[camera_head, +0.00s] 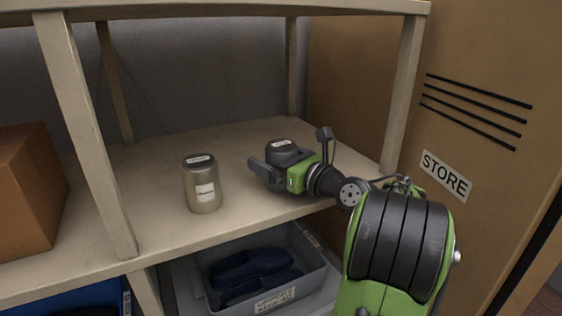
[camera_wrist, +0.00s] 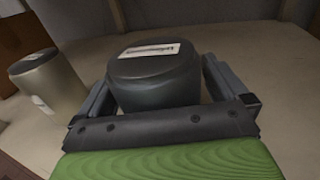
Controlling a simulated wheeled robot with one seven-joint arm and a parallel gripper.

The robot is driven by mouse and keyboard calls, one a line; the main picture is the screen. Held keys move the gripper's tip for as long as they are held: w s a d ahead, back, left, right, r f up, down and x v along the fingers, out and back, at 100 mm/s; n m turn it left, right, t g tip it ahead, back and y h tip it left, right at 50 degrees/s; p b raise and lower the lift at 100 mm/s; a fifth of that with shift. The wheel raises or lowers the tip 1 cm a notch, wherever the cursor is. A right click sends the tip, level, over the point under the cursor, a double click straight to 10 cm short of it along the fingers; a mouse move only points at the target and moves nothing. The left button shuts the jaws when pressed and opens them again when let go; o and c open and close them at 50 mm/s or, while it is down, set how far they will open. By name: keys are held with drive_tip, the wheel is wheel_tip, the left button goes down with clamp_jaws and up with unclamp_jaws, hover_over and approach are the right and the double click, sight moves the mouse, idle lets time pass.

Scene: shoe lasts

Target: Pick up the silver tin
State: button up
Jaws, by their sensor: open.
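A silver tin (camera_head: 203,187) with a dark lid and pale labels stands upright on the shelf, left of my gripper. It also shows at the left of the wrist view (camera_wrist: 50,85). My gripper (camera_head: 273,163) is open, with its jaws on either side of a second, dark grey tin (camera_wrist: 155,80) that has a white label on its lid. In the head view the dark tin (camera_head: 283,147) is partly hidden by my gripper. I cannot tell whether the jaws touch it. The silver tin is outside the jaws.
The beige shelf board (camera_head: 240,140) has free room between and behind the tins. Shelf posts (camera_head: 85,130) stand left and right. A cardboard box (camera_head: 28,190) is at far left. A grey bin (camera_head: 312,270) with dark blue shoes sits below. A brown panel marked STORE (camera_head: 446,174) is at right.

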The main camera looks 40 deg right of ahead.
drive_tip(key=shift+w, duration=0.25)
drive_tip(key=shift+s, duration=0.2)
drive_tip(key=shift+c, duration=1.4)
drive_tip(key=c, duration=1)
